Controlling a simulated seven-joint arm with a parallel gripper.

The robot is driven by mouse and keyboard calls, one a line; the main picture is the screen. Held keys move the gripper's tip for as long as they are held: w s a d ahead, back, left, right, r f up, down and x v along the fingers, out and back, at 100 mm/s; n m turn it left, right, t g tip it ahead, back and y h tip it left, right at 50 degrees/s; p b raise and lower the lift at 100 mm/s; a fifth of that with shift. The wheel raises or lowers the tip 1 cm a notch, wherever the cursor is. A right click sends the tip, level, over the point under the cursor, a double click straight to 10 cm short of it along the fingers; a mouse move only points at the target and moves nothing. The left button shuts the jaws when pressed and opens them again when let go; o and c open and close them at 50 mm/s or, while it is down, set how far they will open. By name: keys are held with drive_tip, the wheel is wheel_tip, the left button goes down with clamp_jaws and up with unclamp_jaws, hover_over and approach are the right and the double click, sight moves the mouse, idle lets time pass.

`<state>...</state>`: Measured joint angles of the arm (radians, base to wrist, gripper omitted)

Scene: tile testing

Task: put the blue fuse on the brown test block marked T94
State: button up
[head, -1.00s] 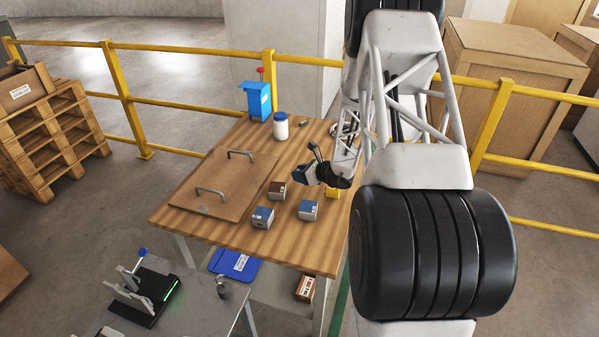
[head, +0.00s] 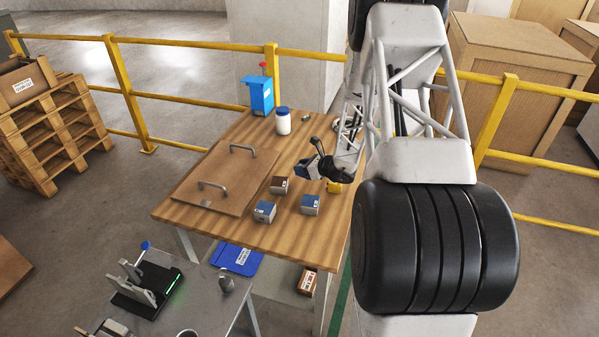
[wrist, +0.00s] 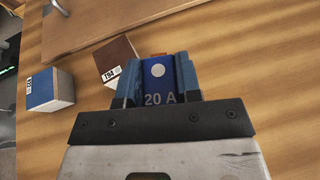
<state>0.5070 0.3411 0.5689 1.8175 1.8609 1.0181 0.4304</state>
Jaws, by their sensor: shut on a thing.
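The blue fuse (wrist: 158,80), marked 20 A, is between the fingers of my gripper (wrist: 158,72) in the wrist view. My gripper is shut on it. The brown test block (wrist: 118,56), with a small label that seems to read T94, stands on the table just left of and beyond the fuse in the wrist view, apart from it. In the head view the brown block (head: 279,185) is left of and below my gripper (head: 307,169). The fuse cannot be told clearly from the fingers there. The brown top looks bare.
Blue-topped blocks (head: 265,211) and (head: 310,204) stand near the brown one; a blue-topped block (wrist: 46,90) also shows in the wrist view. A board with handles (head: 215,185) lies left. A yellow object (head: 334,187) is beside my gripper; a white jar (head: 283,123) stands behind.

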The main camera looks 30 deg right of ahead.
drive_tip(key=s+a+r+n+g+y, duration=0.1)
drive_tip(key=s+a+r, duration=0.1)
drive_tip(key=s+a, duration=0.4)
drive_tip(key=s+a+r+n+y, duration=0.1)
drive_tip(key=s+a+r, duration=0.1)
drive_tip(key=s+a, duration=0.4)
drive_tip(key=s, duration=0.2)
drive_tip(key=shift+s+a+r+g, duration=0.25)
drive_tip(key=shift+s+r+g, duration=0.05)
drive_tip(key=shift+r+g, duration=0.1)
drive_tip(key=shift+w, duration=0.15)
hover_over(279, 181)
drive_tip(key=shift+f, duration=0.75)
drive_tip(key=shift+f, duration=1.8)
drive_tip(key=shift+f, duration=0.1)
drive_tip(key=o, duration=0.9)
